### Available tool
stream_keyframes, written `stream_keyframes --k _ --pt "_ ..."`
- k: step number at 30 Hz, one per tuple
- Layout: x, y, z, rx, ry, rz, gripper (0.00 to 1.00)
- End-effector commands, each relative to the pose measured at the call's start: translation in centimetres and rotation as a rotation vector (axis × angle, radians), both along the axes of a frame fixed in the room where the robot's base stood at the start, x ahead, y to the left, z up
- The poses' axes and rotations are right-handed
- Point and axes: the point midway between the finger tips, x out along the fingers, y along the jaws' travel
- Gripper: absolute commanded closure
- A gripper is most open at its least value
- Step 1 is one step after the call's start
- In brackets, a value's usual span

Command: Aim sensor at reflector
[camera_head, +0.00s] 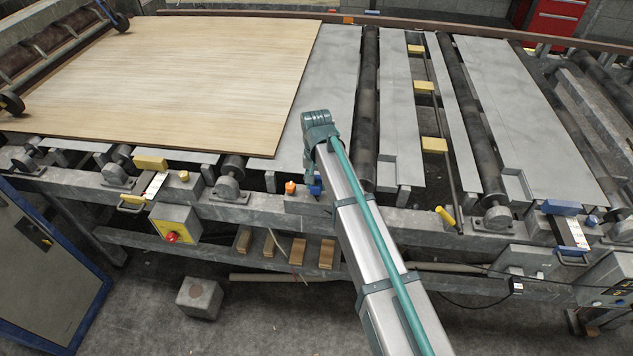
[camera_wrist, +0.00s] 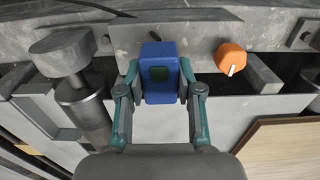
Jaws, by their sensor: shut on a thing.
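My gripper (camera_wrist: 160,100) is shut on a blue box-shaped sensor (camera_wrist: 160,72) with a dark green window on its face. In the wrist view the teal-sided fingers press on its left and right sides, and it sits against the grey frame rail. In the head view only a small blue part of the sensor (camera_head: 314,187) shows below my wrist; the gripper itself is mostly hidden there. I cannot tell for sure which thing is the reflector; a small orange piece (camera_head: 348,20) sits on the far rail.
An orange knob (camera_wrist: 231,57) with a white mark is right of the sensor; it also shows in the head view (camera_head: 290,187). A veneer sheet (camera_head: 180,75) lies on the conveyor at left. Rollers (camera_head: 370,110) and yellow blocks (camera_head: 434,145) lie to the right.

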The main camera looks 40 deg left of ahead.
Motion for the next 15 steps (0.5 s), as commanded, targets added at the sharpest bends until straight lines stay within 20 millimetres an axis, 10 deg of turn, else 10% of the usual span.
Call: stream_keyframes --k 1,2,5,15 --pt "0.02 0.0 0.02 0.0 0.0 -0.001 1.0" --pt "0.02 0.0 0.02 0.0 0.0 -0.001 0.6" --pt "0.02 0.01 0.02 0.0 0.0 -0.001 0.43" --pt "0.02 0.01 0.1 0.0 0.0 -0.001 0.4"
